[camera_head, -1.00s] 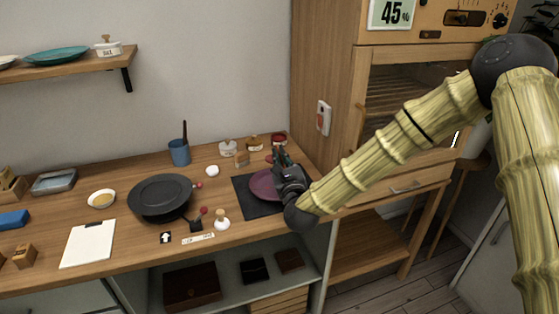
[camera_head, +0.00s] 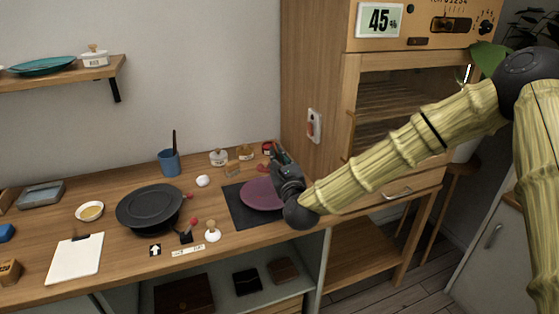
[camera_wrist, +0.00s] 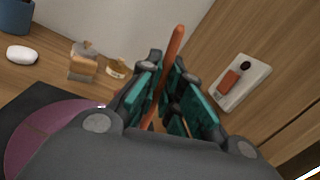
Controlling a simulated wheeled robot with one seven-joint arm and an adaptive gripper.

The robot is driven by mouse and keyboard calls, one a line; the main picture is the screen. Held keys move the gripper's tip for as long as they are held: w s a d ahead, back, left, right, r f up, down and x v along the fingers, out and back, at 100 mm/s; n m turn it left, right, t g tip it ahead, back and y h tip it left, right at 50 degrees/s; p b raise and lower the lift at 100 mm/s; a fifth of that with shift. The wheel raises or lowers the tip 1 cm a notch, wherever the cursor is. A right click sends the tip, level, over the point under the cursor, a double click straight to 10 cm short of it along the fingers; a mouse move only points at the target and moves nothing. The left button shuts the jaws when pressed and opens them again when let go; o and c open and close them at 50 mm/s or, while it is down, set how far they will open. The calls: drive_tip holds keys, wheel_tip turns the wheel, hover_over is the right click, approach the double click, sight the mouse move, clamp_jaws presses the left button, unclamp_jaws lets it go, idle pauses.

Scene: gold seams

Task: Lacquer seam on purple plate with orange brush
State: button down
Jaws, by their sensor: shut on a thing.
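The purple plate (camera_head: 260,194) lies on a dark mat (camera_head: 237,214) at the right end of the counter. In the wrist view the plate (camera_wrist: 42,142) shows at the lower left, partly hidden by my gripper. My gripper (camera_wrist: 166,88) is shut on the orange brush (camera_wrist: 176,48), whose orange shaft stands up between the teal fingers. In the head view my gripper (camera_head: 280,158) is above the right edge of the plate, and the brush cannot be made out there.
Small jars (camera_head: 218,158) stand behind the mat, with a white lump (camera_head: 203,181) and a blue cup (camera_head: 169,162) to their left. A black plate (camera_head: 150,206) is left of the mat. A wooden cabinet (camera_head: 352,130) rises at the right.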

drive_tip(key=shift+r+p, duration=0.75)
drive_tip(key=shift+r, duration=1.75)
drive_tip(key=shift+r, duration=0.2)
drive_tip(key=shift+r+p, duration=0.65)
drive_tip(key=shift+r, duration=1.45)
drive_tip(key=shift+s, duration=0.1)
drive_tip(key=s+a+f+n+b, duration=0.1)
drive_tip(key=s+a+f+b, duration=0.1)
drive_tip(key=f, duration=0.3)
drive_tip(key=s+a+f+n+t+y+b, duration=0.1)
drive_tip(key=s+a+f+b, duration=0.1)
drive_tip(key=a+f+b, duration=0.2)
drive_tip(key=shift+s+a+f+n+t+b, duration=0.15)
drive_tip(key=shift+a+f+n+t+b, duration=0.3)
drive_tip(key=shift+f, duration=0.7)
drive_tip(key=shift+a, duration=0.1)
